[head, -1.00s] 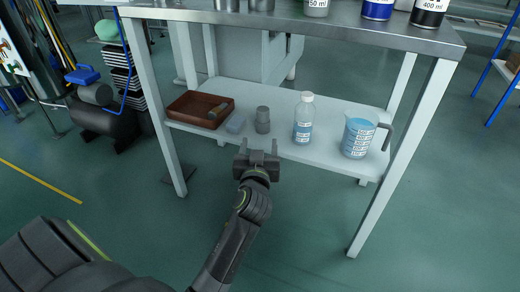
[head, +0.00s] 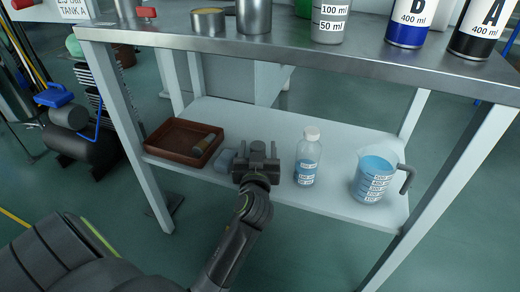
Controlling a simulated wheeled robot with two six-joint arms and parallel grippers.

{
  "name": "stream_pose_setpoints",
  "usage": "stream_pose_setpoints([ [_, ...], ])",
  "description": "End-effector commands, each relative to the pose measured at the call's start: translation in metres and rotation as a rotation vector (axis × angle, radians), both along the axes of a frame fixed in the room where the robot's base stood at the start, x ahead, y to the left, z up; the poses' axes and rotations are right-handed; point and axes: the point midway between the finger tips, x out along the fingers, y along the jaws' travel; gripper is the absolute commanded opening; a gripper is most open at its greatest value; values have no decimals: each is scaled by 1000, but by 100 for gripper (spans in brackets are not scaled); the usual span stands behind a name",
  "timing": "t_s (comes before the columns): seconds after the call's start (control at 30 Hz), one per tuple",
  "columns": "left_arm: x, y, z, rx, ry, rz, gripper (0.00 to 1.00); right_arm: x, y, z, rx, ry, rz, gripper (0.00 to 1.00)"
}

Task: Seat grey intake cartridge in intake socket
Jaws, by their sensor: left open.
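My left gripper (head: 257,158) is open at the front edge of the lower shelf, its fingers pointing toward the shelf. A small grey cylinder, which looks like the grey intake cartridge, stood on this shelf in the earlier head view. Now my left gripper covers its place almost fully. I cannot tell whether the fingers are around it or just in front of it. No intake socket can be made out in the head view. My right gripper is not in view.
The lower shelf (head: 330,205) holds a brown tray (head: 180,146), a blue-grey block (head: 225,160), a clear bottle (head: 308,160) and a blue-filled beaker (head: 375,178). The metal table top (head: 290,48) overhangs them, carrying cans and jars. White legs stand at both sides.

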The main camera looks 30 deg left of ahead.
Motion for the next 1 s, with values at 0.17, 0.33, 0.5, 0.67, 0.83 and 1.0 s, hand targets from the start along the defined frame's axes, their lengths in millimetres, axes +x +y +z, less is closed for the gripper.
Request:
stream_pose_setpoints([
  [0.17,0,0,0,0,0,0,61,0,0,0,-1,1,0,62],
  [0.33,0,0,0,0,0,0,41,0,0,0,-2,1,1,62],
  [0.5,0,0,0,0,0,0,19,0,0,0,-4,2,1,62],
  [0.67,0,0,0,0,0,0,23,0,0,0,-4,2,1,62],
  [0.83,0,0,1,1,-1,0,8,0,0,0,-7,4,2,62],
  [1.0,0,0,2,1,-1,0,8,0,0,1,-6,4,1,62],
])
